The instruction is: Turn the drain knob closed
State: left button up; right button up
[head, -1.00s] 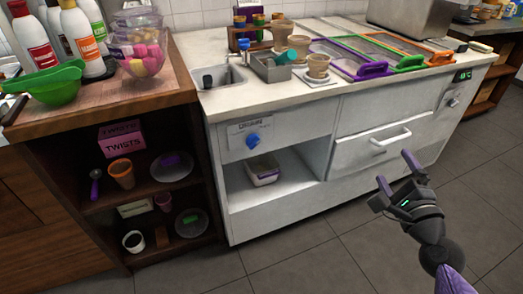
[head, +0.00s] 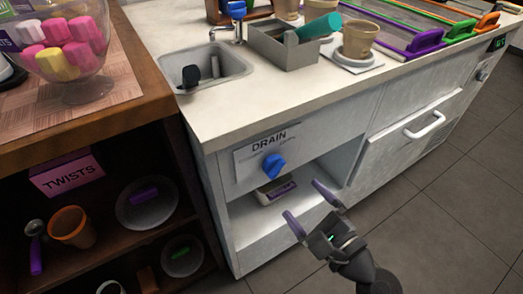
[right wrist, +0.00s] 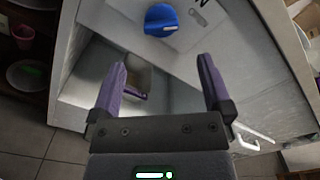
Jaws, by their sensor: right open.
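The blue drain knob (head: 273,166) sits on a white plate labelled DRAIN (head: 263,143) on the front of the white counter. My right gripper (head: 305,206) is open and empty, in front of the counter, below and to the right of the knob and apart from it. In the right wrist view the knob (right wrist: 161,20) shows at the top, beyond the two purple fingertips (right wrist: 162,65), with a clear gap. A white line marks the knob's face. My left gripper is not in view.
An open shelf with a white and purple container (head: 275,190) lies below the knob. A white drawer handle (head: 425,124) projects at right. A dark wooden shelf unit (head: 110,230) stands left. The sink (head: 205,72) is above. The floor in front is clear.

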aim_at(279, 172)
jog(key=x, duration=0.9)
jog(key=shift+w+a+r, duration=0.1)
jog(key=c, duration=1.2)
